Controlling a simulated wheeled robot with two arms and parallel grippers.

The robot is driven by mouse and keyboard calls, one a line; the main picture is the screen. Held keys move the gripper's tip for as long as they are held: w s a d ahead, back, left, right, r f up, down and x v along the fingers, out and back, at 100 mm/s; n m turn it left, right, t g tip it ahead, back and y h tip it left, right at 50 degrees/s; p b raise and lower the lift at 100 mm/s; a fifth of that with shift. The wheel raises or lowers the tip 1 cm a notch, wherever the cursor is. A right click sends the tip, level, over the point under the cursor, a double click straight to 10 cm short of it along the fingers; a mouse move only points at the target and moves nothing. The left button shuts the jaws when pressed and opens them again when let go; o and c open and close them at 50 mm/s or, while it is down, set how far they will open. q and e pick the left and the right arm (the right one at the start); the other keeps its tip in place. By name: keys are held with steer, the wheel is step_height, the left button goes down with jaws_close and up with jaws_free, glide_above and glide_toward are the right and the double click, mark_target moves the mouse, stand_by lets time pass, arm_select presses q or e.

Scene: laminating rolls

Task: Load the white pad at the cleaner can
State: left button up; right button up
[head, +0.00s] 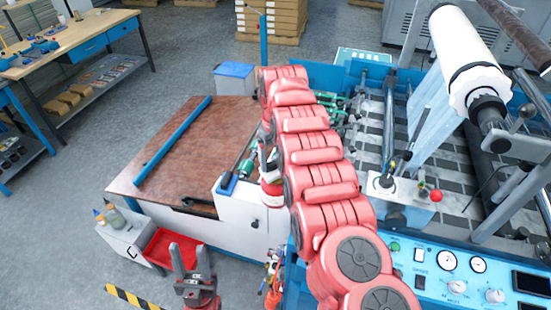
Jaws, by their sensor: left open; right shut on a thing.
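My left gripper (190,256) is low in the head view, open and empty, with its fingers pointing up the picture in front of a red tray. My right arm reaches up across the middle and bends over at the far end. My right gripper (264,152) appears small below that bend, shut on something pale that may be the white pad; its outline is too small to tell. A red and white can (271,190), possibly the cleaner can, stands just below it by the white cabinet. I cannot tell whether they touch.
A brown-topped table (178,142) with a blue bar (172,140) lies to the left. A white side unit (122,240) holds small bottles, beside the red tray (172,247). The laminating machine with its white roll (466,55) and control panel (460,275) fills the right.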

mark_target(276, 161)
steer(key=shift+s+f, duration=0.1)
steer(key=shift+f, duration=0.05)
stand_by(1.1)
steer(key=shift+r+b, duration=0.3)
steer(key=shift+r, duration=0.95)
step_height(276, 161, up, 2)
steer(key=shift+r+p, duration=0.25)
steer(key=shift+p, duration=0.25)
steer(key=shift+r+p, duration=0.75)
steer(key=shift+r, duration=0.4)
steer(key=shift+f, duration=0.1)
